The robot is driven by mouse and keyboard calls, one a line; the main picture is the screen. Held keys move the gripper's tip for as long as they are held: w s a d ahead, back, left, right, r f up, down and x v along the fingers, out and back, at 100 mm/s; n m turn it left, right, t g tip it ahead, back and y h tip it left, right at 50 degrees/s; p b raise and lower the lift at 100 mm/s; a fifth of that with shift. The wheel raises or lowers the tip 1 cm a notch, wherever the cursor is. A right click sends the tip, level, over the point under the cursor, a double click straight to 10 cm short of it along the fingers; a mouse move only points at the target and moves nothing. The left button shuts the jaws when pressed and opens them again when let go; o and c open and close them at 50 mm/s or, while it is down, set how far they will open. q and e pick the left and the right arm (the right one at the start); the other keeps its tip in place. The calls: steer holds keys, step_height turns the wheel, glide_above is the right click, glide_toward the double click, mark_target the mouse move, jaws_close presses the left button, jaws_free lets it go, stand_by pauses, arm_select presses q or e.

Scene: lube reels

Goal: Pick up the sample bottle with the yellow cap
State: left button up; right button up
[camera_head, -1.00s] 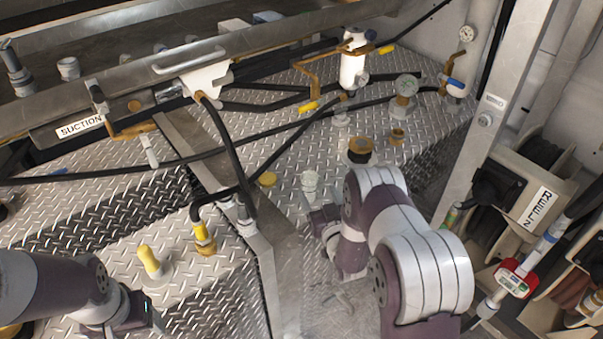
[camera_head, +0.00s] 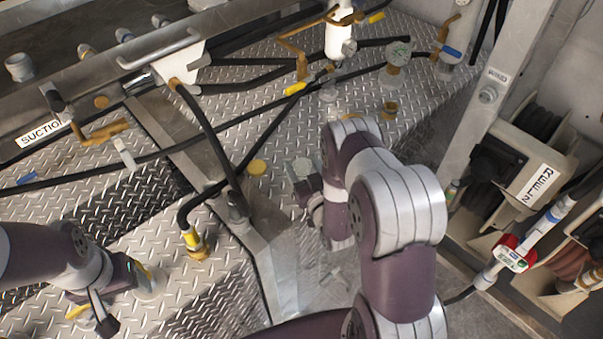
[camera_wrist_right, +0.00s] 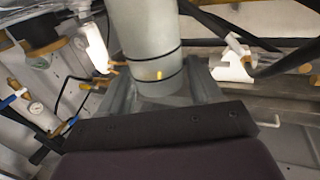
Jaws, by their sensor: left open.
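A pale, round-based piece (camera_head: 151,284) with a yellow top, which may be the sample bottle, stands on the tread plate at the lower left. My left gripper (camera_head: 118,300) is open right beside it and hides much of its yellow top. I cannot tell whether the jaws are around it. My right gripper (camera_head: 312,205) is beside a pale-capped, clear-looking item (camera_head: 303,169) on the plate. In the right wrist view, a grey-white cylinder (camera_wrist_right: 150,60) with dark bands stands between my right fingers (camera_wrist_right: 165,92); contact is unclear.
A flat yellow disc (camera_head: 257,167) lies on the plate. A brass fitting with a yellow sleeve and hose (camera_head: 196,243) stands right of my left gripper. Black hoses (camera_head: 215,130) cross the deck.

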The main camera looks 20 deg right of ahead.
steer(key=shift+w+f, duration=0.15)
steer(key=shift+w, duration=0.05)
steer(key=c, duration=0.5)
steer(key=shift+w+f, duration=0.15)
steer(key=shift+c, duration=0.5)
arm_select(q)
steer(key=shift+w+f, duration=0.1)
steer(key=shift+w, duration=0.25)
arm_select(e)
steer(key=shift+r, duration=0.4)
arm_select(q)
steer(key=shift+f+b, duration=0.65)
steer(key=shift+f, duration=0.05)
arm_select(e)
steer(key=s+d+r, duration=0.4)
steer(key=d+r, duration=0.6)
steer(key=d, duration=0.1)
steer(key=shift+r, duration=0.15)
